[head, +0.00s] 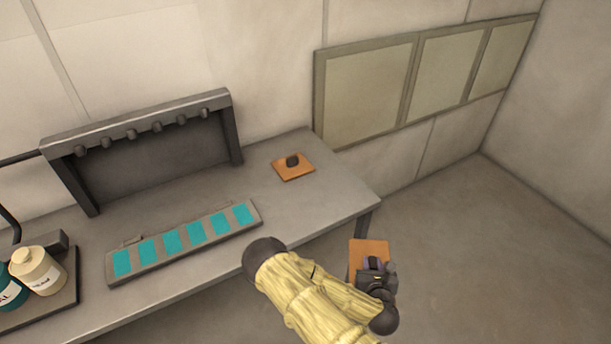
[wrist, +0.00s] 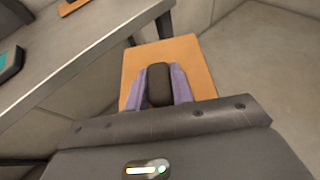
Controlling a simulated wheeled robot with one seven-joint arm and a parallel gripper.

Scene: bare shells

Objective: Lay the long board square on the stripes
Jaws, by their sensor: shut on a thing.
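An orange board (head: 369,247) with a dark knob hangs in the air off the right end of the table. My gripper (head: 374,265) is shut on its knob. In the wrist view, the purple fingers of my gripper (wrist: 159,86) flank the dark knob, and the board (wrist: 190,55) extends beyond them; its near part is hidden by my gripper. The teal stripes (head: 197,235) lie in a row on a grey slab on the table, left of my gripper. A second orange board (head: 305,173) with a dark knob lies flat on the table near the wall.
The grey table (head: 320,205) has bare room around the second board. A dark rack with pegs (head: 155,127) stands behind the stripes. Two bottles (head: 38,272) stand on a dark tray at the left. Open floor (head: 470,240) lies to the right.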

